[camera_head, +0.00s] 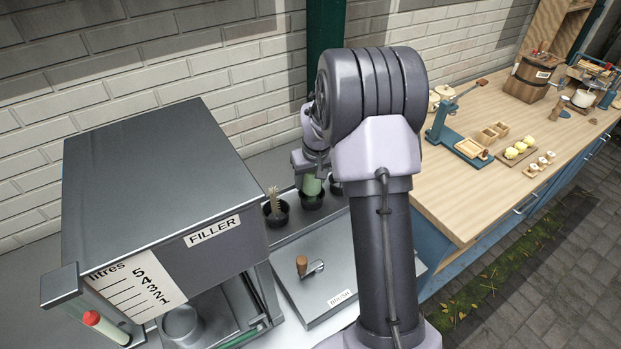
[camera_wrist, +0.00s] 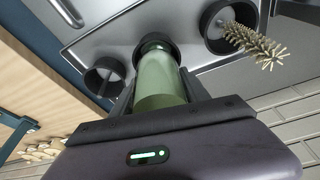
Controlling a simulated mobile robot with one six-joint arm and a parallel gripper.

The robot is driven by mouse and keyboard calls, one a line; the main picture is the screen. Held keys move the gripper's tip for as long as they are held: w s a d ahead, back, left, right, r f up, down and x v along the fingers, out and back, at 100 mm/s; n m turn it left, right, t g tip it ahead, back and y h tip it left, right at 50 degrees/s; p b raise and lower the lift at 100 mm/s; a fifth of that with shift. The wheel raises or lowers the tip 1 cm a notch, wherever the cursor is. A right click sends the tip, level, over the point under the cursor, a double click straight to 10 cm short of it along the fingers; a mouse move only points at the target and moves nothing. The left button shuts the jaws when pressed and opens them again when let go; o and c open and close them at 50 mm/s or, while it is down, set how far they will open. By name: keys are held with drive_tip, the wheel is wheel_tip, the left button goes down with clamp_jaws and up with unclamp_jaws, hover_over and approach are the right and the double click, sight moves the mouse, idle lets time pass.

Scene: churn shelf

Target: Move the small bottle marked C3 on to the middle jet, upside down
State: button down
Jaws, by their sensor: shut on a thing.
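My gripper (camera_wrist: 160,92) is shut on a green bottle (camera_wrist: 160,78), with one finger along each side. In the head view the bottle (camera_head: 312,185) hangs below my gripper (camera_head: 311,172), roughly upright with its narrow end down. That end points into the middle black cup (camera_wrist: 139,53), which also shows in the head view (camera_head: 311,203). I cannot tell whether the bottle touches the cup or its jet. No C3 mark is visible on it.
A bristle brush (camera_head: 273,199) stands in the black cup to the left (camera_head: 276,217). Another black cup (camera_wrist: 104,78), with a small fitting inside, is on the other side. A grey lid marked BRUSH (camera_head: 330,270) and the FILLER box (camera_head: 150,180) stand close by.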

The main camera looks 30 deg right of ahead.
drive_tip(key=shift+f+b, duration=0.3)
drive_tip(key=shift+b, duration=0.05)
drive_tip(key=c, duration=0.8)
unclamp_jaws()
drive_tip(key=shift+r, duration=0.1)
drive_tip(key=shift+o, duration=0.2)
drive_tip(key=o, duration=0.4)
drive_tip(key=shift+c, duration=0.2)
drive_tip(key=shift+s+a+r+p, duration=0.2)
drive_tip(key=shift+s+r+p, duration=0.25)
drive_tip(key=shift+s+r, duration=0.5)
